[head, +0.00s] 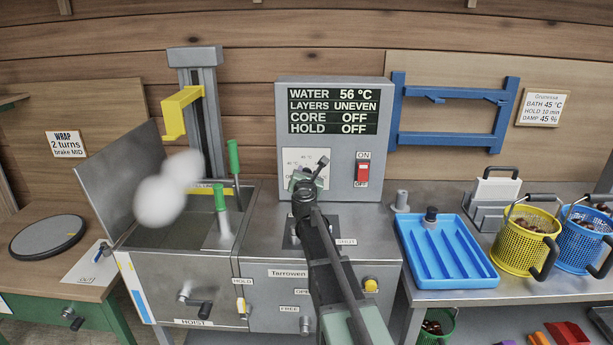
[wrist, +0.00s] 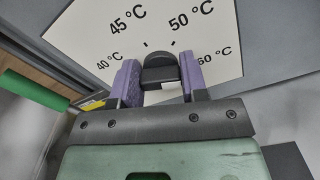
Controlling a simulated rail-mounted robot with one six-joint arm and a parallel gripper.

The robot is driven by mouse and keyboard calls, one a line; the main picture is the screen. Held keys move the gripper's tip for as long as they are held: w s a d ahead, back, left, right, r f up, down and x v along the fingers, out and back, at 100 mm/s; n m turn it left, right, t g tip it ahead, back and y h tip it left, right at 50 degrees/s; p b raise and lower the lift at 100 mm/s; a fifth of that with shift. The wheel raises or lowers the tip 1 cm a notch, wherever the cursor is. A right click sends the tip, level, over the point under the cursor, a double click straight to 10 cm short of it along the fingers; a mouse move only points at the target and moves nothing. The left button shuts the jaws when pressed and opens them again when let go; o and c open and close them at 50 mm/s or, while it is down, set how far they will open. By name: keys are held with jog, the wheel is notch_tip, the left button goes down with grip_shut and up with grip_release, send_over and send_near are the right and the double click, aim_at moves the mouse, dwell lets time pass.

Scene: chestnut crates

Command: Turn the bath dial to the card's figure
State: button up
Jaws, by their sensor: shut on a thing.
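The bath dial's black knob (wrist: 160,70) shows in the wrist view, between the purple fingers of my gripper (wrist: 160,76), which is shut on it. The white dial plate (wrist: 90,25) carries marks for 40, 45, 50 and 60 °C; where the knob points is not clear. In the head view my gripper (head: 309,178) is at the dial plate (head: 293,157) on the grey control box and hides much of it. The display (head: 333,110) reads WATER 56 °C, LAYERS UNEVEN, CORE OFF, HOLD OFF. The card (head: 543,107) at the right reads BATH 45 °C, HOLD 10 min, DAMP 45 %.
A red ON/OFF switch (head: 362,171) is just right of the dial. White steam puffs (head: 160,200) hang over the bath tank (head: 150,243) at the left. A blue tray (head: 463,279) and yellow basket (head: 505,262) stand on the right bench.

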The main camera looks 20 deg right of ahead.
jog(key=shift+n, duration=0.4)
jog(key=n, duration=0.4)
jog(key=shift+a, duration=0.1)
jog(key=n, duration=0.6)
jog(key=shift+a, duration=0.1)
jog(key=n, duration=0.5)
jog(key=shift+w+f, duration=0.1)
jog(key=shift+f, duration=0.05)
jog(key=n, duration=0.5)
jog(key=shift+n, duration=0.4)
jog(key=o, duration=0.9)
jog(key=shift+a, duration=0.1)
